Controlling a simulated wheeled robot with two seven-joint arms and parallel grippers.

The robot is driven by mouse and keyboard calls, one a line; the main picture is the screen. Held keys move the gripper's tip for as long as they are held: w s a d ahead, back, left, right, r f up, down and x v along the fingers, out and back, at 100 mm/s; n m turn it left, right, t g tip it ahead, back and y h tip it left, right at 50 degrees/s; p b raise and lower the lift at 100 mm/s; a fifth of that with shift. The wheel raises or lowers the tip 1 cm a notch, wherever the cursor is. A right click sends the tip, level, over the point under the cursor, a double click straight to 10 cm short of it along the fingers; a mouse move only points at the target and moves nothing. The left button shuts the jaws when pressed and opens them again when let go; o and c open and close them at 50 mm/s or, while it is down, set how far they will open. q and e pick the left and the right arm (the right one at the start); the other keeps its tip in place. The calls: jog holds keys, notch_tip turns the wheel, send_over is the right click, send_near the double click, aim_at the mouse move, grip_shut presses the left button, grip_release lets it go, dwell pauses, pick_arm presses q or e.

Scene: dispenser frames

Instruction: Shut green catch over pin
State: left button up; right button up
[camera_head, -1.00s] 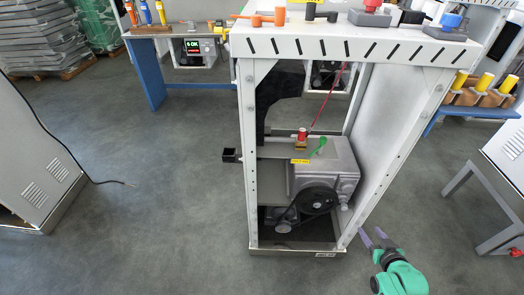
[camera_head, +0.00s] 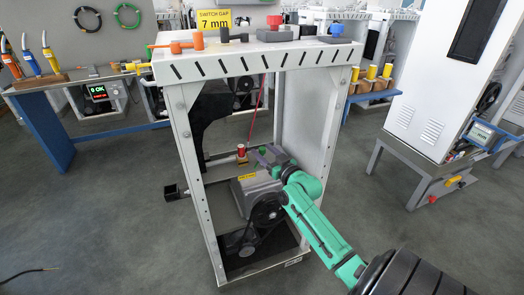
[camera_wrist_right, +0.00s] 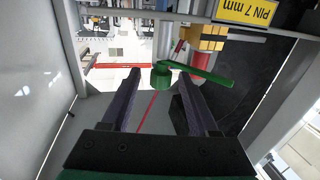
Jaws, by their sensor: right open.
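The green catch (camera_wrist_right: 196,70) has a round pivot knob and a long lever. In the right wrist view the lever runs right from the knob, close to a brass block (camera_wrist_right: 204,38). In the head view the green catch (camera_head: 262,151) is small and partly hidden by my gripper. A red-topped pin (camera_head: 241,149) stands to its left. My right gripper (camera_wrist_right: 158,90) is open, its two dark fingers apart, with the green knob showing between and just beyond their tips. I cannot tell whether they touch. The right gripper (camera_head: 268,156) reaches in above the motor housing. My left gripper is not in view.
The white frame (camera_head: 197,165) has uprights around the opening, and its top shelf carries orange, black and grey parts. A yellow pin label (camera_wrist_right: 246,11) is beside the block. A red cord (camera_head: 257,110) hangs inside. Open floor lies to the left.

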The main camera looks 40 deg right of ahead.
jog(key=shift+w, duration=0.55)
grip_shut()
dwell(1.0)
